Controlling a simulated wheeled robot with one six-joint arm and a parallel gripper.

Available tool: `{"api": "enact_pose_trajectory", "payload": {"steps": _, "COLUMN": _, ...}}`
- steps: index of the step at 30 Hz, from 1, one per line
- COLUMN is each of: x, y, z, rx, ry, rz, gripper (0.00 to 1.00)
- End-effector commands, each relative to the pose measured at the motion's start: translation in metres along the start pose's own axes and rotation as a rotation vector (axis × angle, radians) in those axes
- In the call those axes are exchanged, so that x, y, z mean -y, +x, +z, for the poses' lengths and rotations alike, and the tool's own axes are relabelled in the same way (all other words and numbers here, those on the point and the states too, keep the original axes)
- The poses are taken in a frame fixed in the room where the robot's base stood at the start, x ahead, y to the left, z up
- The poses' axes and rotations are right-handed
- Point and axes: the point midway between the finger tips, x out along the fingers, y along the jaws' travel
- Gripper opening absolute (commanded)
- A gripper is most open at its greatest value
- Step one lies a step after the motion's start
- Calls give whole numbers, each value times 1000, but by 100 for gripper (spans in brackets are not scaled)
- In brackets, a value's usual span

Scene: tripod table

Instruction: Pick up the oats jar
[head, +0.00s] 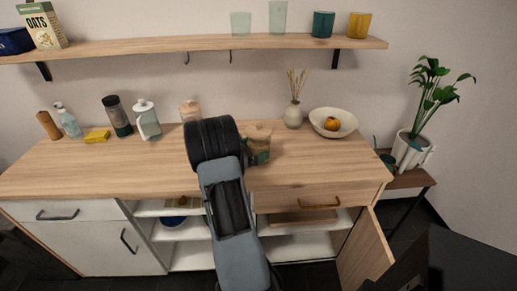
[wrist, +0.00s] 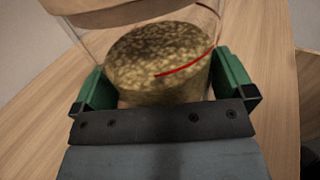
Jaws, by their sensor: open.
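The oats jar (wrist: 160,65) is a clear jar with a brown, grainy fill and a red line on it. In the wrist view it stands between the two green fingers of my gripper (wrist: 163,88), one on each side. The fingers are open; I cannot tell whether either touches the glass. In the head view the jar (head: 257,133) is on the wooden counter, partly hidden behind my arm. A green finger of my gripper (head: 261,157) shows beside it.
A vase with sticks (head: 293,116) and a bowl with an orange fruit (head: 318,122) stand right of the jar. Another jar (head: 190,110) is to the left, near my arm. A wall shelf (head: 200,45) is above. A cabinet door (head: 363,255) hangs open below.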

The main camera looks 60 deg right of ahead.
Motion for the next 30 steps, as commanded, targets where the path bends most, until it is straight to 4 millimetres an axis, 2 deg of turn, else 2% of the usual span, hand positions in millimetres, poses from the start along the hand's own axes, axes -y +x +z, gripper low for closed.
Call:
{"api": "enact_pose_trajectory", "payload": {"steps": 3, "x": 0, "y": 7, "z": 0, "rx": -1, "ry": -1, "rz": -2, "gripper": 100}}
{"api": "enact_pose_trajectory", "payload": {"steps": 11, "x": 0, "y": 7, "z": 0, "rx": 0, "ry": -1, "rz": 0, "gripper": 99}}
{"api": "enact_pose_trajectory", "payload": {"steps": 27, "x": 0, "y": 7, "z": 0, "rx": 0, "ry": 0, "rz": 0, "gripper": 47}}
{"api": "enact_pose_trajectory", "payload": {"steps": 30, "x": 0, "y": 7, "z": 2, "rx": 3, "ry": 2, "rz": 0, "gripper": 45}}
